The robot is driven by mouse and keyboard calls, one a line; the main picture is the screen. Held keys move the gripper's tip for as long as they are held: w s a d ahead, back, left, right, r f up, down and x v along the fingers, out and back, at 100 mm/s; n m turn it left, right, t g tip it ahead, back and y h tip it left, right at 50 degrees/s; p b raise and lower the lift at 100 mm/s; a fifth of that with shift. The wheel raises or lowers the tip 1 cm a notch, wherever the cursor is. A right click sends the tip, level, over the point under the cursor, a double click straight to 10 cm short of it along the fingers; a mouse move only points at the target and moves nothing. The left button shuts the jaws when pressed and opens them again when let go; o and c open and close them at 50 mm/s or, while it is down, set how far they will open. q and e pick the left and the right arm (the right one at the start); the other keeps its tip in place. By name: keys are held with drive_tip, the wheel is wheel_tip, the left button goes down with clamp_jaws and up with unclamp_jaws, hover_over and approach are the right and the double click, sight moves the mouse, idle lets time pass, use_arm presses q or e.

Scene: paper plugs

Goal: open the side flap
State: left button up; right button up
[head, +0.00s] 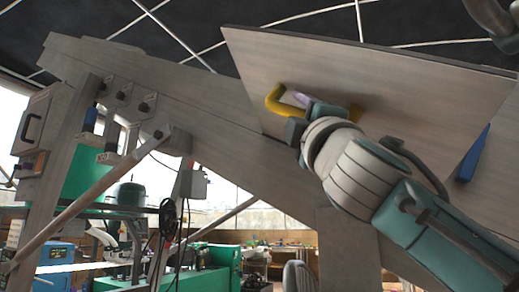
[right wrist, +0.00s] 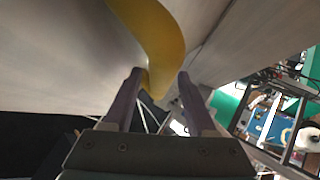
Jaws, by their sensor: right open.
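The side flap (head: 400,90) is a large flat grey-brown wooden panel at the upper right of the head view. A curved yellow handle (head: 274,98) is on its face near the left end. My right gripper (head: 300,100) is at the handle, its arm reaching in from the lower right and hiding the handle's middle. In the right wrist view, the two purple fingers of the gripper (right wrist: 159,75) are apart. The yellow handle (right wrist: 158,35) comes down between their tips. I cannot tell whether it touches either finger. My left gripper is not in view.
A blue part (head: 473,154) sits at the panel's right edge. A long wooden beam (head: 180,95) slopes behind the flap. A wooden box with a black handle (head: 33,125) is at far left. Green machinery (head: 205,270) stands below in the background.

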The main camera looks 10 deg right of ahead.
drive_tip(key=b+v, duration=0.3)
drive_tip(key=v, duration=0.7)
idle(0.3)
